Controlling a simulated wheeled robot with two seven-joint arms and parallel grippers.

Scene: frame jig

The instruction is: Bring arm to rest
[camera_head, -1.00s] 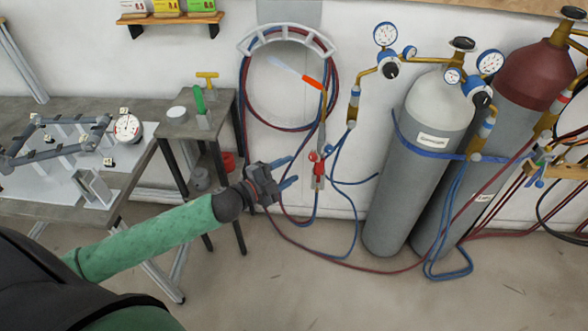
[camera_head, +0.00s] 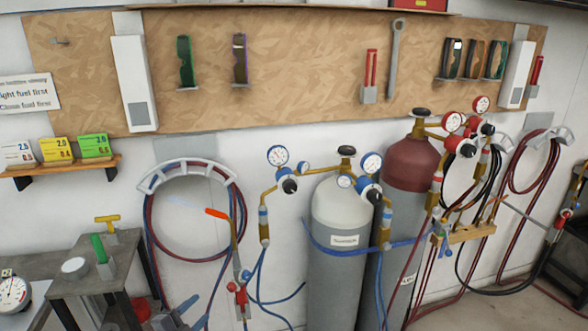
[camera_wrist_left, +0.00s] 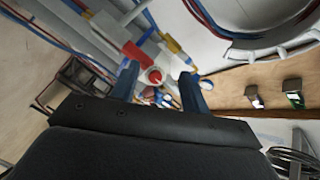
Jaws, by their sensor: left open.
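My left gripper shows at the bottom edge of the head view (camera_head: 184,308), where only part of its blue fingers is in frame. In the left wrist view its two dark blue fingers (camera_wrist_left: 158,88) stand apart with nothing held between them. A torch (camera_head: 236,257) with red valve knobs and an orange tip hangs against the wall, just right of the fingers in the head view. In the wrist view a red part (camera_wrist_left: 139,54) lies beyond the fingers; whether they touch it I cannot tell. My right gripper is out of sight.
A grey gas cylinder (camera_head: 335,265) and a maroon-topped one (camera_head: 408,165) stand right of the torch. Coiled hoses hang from a wall rack (camera_head: 187,172). A small metal table (camera_head: 85,262) is at the left. A wooden tool board (camera_head: 300,60) spans the wall above.

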